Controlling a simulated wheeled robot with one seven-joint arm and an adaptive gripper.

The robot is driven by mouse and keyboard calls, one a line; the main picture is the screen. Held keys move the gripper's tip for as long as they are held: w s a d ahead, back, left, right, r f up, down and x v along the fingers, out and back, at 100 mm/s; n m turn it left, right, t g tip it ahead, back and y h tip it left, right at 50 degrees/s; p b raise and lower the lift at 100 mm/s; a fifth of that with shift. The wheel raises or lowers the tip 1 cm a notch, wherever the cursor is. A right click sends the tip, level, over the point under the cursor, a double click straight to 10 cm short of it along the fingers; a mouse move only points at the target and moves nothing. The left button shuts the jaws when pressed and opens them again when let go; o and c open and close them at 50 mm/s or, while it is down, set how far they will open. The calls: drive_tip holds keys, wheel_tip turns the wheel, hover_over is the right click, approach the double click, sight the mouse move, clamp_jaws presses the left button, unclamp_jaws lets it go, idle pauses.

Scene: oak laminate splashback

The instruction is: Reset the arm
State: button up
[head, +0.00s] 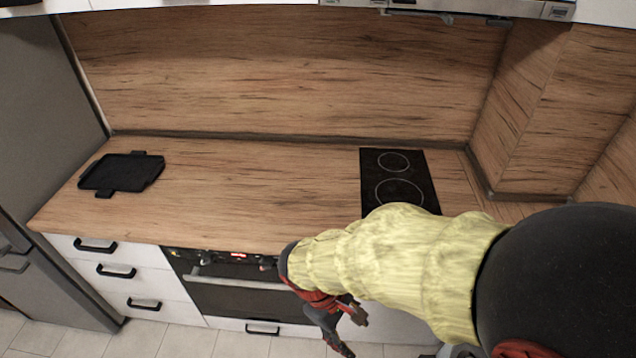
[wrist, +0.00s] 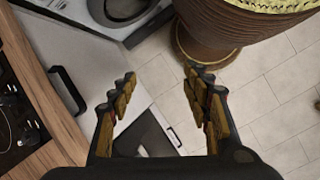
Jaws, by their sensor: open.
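My gripper (head: 341,326) hangs at the end of my yellow-sleeved arm in the head view, low in front of the counter and just right of the oven front. In the wrist view my gripper (wrist: 160,88) shows its two padded fingers spread apart with nothing between them. Floor tiles and a white cabinet front show behind the fingers. It holds nothing.
The wooden counter (head: 260,185) is mostly bare. A black tray (head: 124,172) lies at its left end, and a black hob (head: 398,178) is set in at the right. The oven (head: 235,290) and white drawers (head: 115,270) are below. A round-doored appliance (wrist: 118,10) shows in the wrist view.

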drive_tip(key=s+d+r+m+t+y, duration=0.1)
drive_tip(key=d+r+m, duration=0.4)
drive_tip(key=r, duration=0.5)
drive_tip(key=s+d+r+m+t+y, duration=0.1)
drive_tip(key=d+r+m+t+y, duration=0.2)
drive_tip(key=r, duration=0.7)
drive_tip(key=d+m+t, duration=0.2)
drive_tip(key=d, duration=0.1)
drive_tip(key=shift+d+r+m+t, duration=0.2)
drive_tip(key=shift+r+m+t, duration=0.1)
drive_tip(key=shift+r, duration=0.05)
drive_tip(key=shift+c, duration=0.3)
